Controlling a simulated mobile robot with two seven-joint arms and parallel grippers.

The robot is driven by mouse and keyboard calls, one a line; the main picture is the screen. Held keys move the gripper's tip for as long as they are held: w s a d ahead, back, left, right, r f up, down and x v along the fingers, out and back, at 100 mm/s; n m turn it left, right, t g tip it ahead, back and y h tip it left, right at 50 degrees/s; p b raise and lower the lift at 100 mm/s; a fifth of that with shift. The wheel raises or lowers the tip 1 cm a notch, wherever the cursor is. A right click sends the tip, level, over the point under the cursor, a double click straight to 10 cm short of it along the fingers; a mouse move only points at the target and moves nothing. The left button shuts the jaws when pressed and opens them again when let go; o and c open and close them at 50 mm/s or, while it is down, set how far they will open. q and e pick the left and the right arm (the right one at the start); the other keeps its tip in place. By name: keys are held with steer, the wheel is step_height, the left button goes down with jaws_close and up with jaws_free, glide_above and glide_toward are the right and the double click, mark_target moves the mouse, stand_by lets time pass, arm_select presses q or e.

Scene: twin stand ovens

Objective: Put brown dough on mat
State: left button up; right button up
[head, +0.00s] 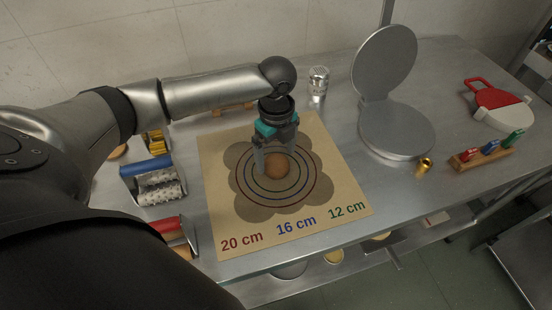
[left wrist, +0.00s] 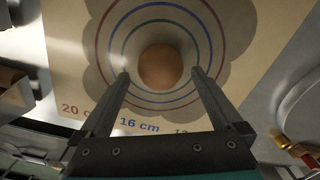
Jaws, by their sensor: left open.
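The brown dough (head: 277,166) is a small round ball at the middle of the ringed circles on the tan mat (head: 228,236). The mat lies on the metal counter and is marked 20 cm, 16 cm and 12 cm. My left gripper (head: 276,167) points down over the ball, with its fingers apart. In the left wrist view the dough (left wrist: 160,67) lies just beyond the open fingertips (left wrist: 160,74), centred between them, with no finger seen pressing on it. My right gripper is not in view.
A round metal press (head: 396,130) stands open at the right, with a brass knob at its front. A wooden rack (head: 482,158) with coloured pieces and a red and white tool (head: 500,103) lie farther right. A metal shaker (head: 318,82) stands behind the mat. Rollers (head: 155,182) sit left.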

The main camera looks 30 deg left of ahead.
mark_target(277, 171)
arm_select(q)
step_height(277, 171, up, 9)
steer(key=p, duration=0.1)
steer(key=shift+d, duration=0.1)
stand_by(0.3)
